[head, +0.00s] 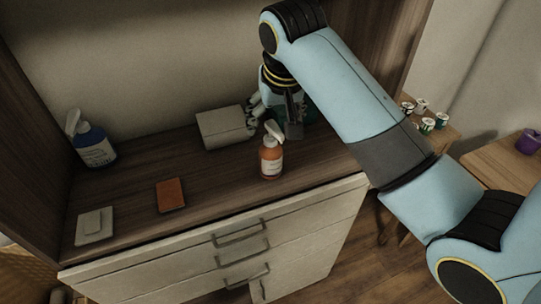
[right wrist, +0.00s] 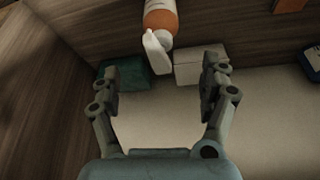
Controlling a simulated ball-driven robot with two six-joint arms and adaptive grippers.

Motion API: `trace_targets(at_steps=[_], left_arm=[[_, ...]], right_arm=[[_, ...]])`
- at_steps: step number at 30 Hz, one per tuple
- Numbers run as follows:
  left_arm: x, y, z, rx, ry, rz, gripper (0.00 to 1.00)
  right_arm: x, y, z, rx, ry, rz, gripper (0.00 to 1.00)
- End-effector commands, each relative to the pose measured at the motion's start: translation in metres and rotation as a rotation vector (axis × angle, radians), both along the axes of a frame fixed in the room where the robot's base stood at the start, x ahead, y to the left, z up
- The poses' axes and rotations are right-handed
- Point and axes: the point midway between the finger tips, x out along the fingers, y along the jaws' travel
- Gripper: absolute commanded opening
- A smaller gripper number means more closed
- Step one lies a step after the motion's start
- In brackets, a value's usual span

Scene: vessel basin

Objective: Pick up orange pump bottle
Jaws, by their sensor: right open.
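The orange pump bottle (head: 271,160) stands upright on the wooden counter near its front edge, with a white pump head and a pale label. My right gripper (head: 273,118) is above the counter, behind the bottle, with its fingers spread. In the right wrist view the bottle (right wrist: 161,20) lies beyond the open fingertips, cut off by the top edge. Its white pump points back toward the gap between the fingers (right wrist: 163,70). Nothing is held. My left gripper is not in view.
A white box (head: 224,127) and a green box (right wrist: 130,75) stand near the gripper. The counter's front edge is close to the bottle.

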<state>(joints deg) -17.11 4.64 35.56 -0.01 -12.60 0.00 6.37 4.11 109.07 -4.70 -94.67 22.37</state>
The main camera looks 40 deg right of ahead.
Motion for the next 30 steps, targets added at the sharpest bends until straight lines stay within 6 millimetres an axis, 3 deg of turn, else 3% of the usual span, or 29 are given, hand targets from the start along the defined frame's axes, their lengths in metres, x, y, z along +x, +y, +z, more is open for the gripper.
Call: trace_targets(at_steps=[6,13,21,30], left_arm=[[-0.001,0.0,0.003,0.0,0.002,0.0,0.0],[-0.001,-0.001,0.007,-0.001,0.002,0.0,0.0],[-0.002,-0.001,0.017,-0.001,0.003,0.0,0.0],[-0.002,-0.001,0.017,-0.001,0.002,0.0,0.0]], right_arm=[[0.011,-0.005,-0.034,0.0,0.005,0.0,0.79],[0.017,-0.007,-0.052,0.0,0.003,0.001,0.79],[0.029,-0.01,-0.089,0.0,0.002,0.001,0.79],[0.03,-0.011,-0.096,0.0,0.0,0.001,0.79]])
